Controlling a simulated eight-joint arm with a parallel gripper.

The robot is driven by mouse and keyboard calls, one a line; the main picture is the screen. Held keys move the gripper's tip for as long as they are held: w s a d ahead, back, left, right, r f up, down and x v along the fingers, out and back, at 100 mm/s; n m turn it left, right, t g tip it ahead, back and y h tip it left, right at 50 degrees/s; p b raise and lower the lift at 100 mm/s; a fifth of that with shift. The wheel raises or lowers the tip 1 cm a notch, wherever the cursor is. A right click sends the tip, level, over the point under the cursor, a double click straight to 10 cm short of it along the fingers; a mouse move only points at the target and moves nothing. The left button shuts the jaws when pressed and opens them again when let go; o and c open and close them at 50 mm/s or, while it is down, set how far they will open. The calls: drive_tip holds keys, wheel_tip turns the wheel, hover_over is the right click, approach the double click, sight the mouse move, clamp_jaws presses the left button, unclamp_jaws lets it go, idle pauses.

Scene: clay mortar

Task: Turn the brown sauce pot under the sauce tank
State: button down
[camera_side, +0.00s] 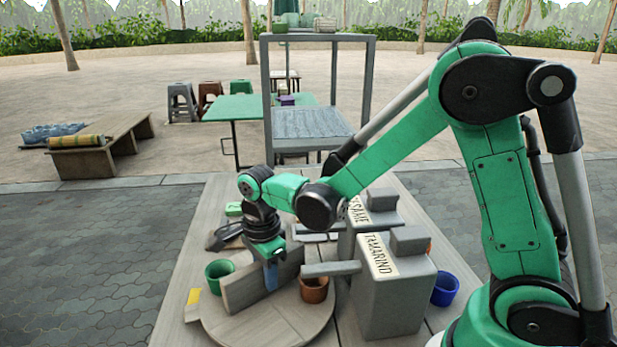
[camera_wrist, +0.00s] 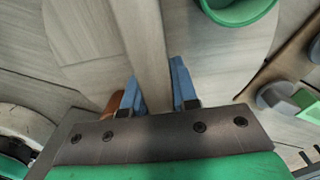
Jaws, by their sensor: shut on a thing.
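The brown sauce pot (camera_side: 314,291) stands on a round wooden turntable (camera_side: 270,333), on the right of its upright divider board (camera_side: 245,289). From the side, it appears below the spout of the grey TAMARIND tank (camera_side: 393,297); exact alignment is hard to judge. My gripper (camera_side: 270,275) is shut on the divider board, with the blue fingers (camera_wrist: 157,92) on either side of it in the wrist view. Only a sliver of the brown pot shows behind a finger there. A green pot (camera_side: 219,273) stands on the other side of the board.
A second tank labelled SESAME (camera_side: 372,217) stands behind the TAMARIND tank. A blue pot (camera_side: 445,289) is right of the tanks. A yellow block (camera_side: 193,297) lies left of the turntable. A dark tool (camera_side: 222,237) lies behind the green pot.

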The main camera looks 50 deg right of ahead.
drive_tip(key=shift+m, duration=2.6)
drive_tip(key=c, duration=0.7)
unclamp_jaws()
drive_tip(key=shift+r, duration=2.85)
